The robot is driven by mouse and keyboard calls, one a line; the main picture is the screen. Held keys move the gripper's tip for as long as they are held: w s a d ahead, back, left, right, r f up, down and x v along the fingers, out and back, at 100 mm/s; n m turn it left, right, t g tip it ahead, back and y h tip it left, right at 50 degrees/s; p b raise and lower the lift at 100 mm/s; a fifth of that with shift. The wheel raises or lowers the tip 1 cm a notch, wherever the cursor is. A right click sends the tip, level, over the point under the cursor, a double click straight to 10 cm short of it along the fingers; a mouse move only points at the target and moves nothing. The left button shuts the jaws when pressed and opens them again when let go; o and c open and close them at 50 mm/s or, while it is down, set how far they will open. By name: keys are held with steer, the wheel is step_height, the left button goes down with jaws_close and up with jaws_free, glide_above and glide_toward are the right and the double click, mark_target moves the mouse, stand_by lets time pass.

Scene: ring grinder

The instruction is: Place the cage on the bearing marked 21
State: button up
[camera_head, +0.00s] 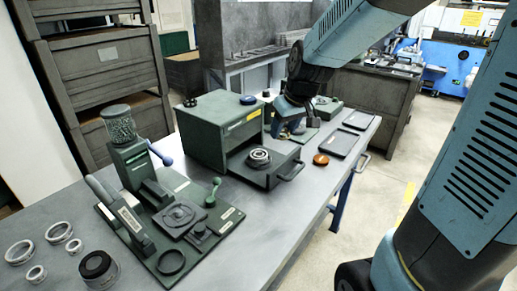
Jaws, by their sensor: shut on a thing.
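My gripper (290,130) is low over the back right of the bench, just right of the green box. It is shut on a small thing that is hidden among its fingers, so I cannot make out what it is. A round ringed metal part (258,157), which looks like a bearing, lies on the pulled-out drawer tray (270,177) of the green box, left of and nearer than my gripper. No number 21 is readable on it. I cannot pick out the cage for certain.
The green box (214,127) has dark knobs on top. An orange-brown disc (321,160) lies right of the drawer. Dark flat trays (341,142) lie at the right edge. A green press fixture (165,215) and several loose metal rings (59,232) occupy the left. The front middle is bare.

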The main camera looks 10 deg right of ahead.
steer(key=w+a+f, duration=0.1)
steer(key=w+f, duration=0.1)
steer(key=w, duration=0.1)
steer(key=w+a+f, duration=0.2)
steer(key=w+f, duration=0.1)
steer(key=w+a+f, duration=0.2)
steer(key=w+f, duration=0.1)
steer(key=shift+a+f, duration=0.15)
steer(key=shift+a, duration=0.05)
steer(key=shift+f, duration=1.6)
steer(key=shift+f, duration=0.25)
